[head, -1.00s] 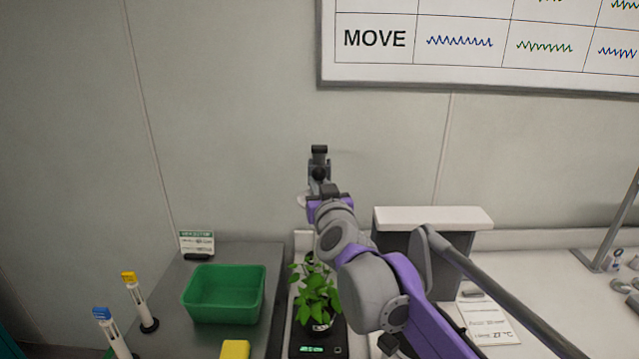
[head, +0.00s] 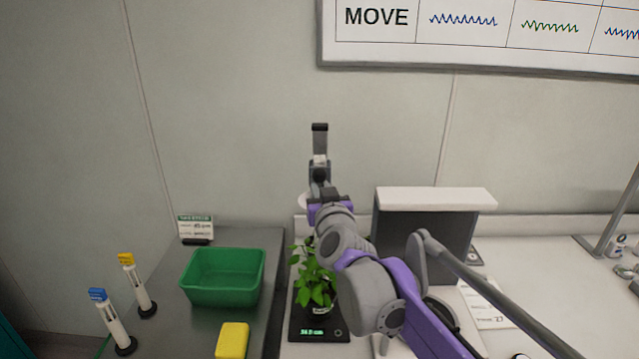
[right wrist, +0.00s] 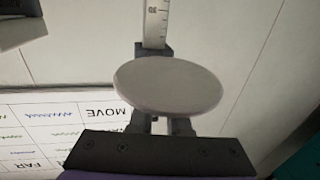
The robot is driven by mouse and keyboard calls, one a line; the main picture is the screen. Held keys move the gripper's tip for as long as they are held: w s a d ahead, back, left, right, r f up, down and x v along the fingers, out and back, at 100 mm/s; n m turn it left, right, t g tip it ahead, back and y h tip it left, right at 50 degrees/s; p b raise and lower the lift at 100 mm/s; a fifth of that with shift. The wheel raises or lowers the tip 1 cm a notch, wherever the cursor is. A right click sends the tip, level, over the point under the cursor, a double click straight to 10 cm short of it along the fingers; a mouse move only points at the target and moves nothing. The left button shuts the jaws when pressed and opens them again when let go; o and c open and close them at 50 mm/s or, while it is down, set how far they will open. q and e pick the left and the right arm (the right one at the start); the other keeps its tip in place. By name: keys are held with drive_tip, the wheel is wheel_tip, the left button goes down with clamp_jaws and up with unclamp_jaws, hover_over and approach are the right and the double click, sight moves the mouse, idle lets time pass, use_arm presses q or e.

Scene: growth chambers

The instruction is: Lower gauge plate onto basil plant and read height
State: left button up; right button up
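The basil plant (head: 315,283) stands in a pot on the dark base of the gauge, partly covered by my right arm. A lit display (head: 312,331) shows on the base; its digits are too small to read surely. The gauge column (head: 320,142) rises behind my right gripper (head: 319,180), above the basil. The right wrist view shows the white round gauge plate (right wrist: 167,87) in front of the ruler (right wrist: 156,22). My right gripper's fingers (right wrist: 163,125) are close together and appear shut on the plate's carriage; the plate hides their tips. My left gripper is out of view.
A green bin (head: 223,278) and a yellow block (head: 232,340) are on the grey bench to the left, near two upright holders with blue (head: 97,295) and yellow (head: 126,259) tops. A grey, white-topped box (head: 432,200) stands right of the gauge.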

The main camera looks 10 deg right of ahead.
drive_tip(key=o, duration=0.5)
drive_tip(key=shift+s, duration=0.1)
drive_tip(key=s+b, duration=0.1)
drive_tip(key=s, duration=0.9)
drive_tip(key=shift+s, duration=0.35)
drive_tip(key=s+d+f+g+p, duration=0.1)
drive_tip(key=s+f+g, duration=0.3)
drive_tip(key=s+f, duration=0.4)
drive_tip(key=s+d+f+g, duration=0.2)
drive_tip(key=s+f+g, duration=0.2)
drive_tip(key=s+f, duration=0.5)
drive_tip(key=s+d+f+g+p, duration=0.1)
drive_tip(key=s+f+g, duration=0.3)
drive_tip(key=s+f, duration=0.4)
drive_tip(key=shift+s+d+f+g+p, duration=0.1)
drive_tip(key=shift+d+f, duration=0.15)
drive_tip(key=shift+f, duration=0.95)
drive_tip(key=shift+s+d+f+g+p, duration=0.1)
drive_tip(key=shift+d+f, duration=0.2)
drive_tip(key=shift+f, duration=0.85)
drive_tip(key=shift+s+d+f+g+p, duration=0.1)
drive_tip(key=shift+d+f, duration=0.15)
drive_tip(key=shift+f, duration=0.95)
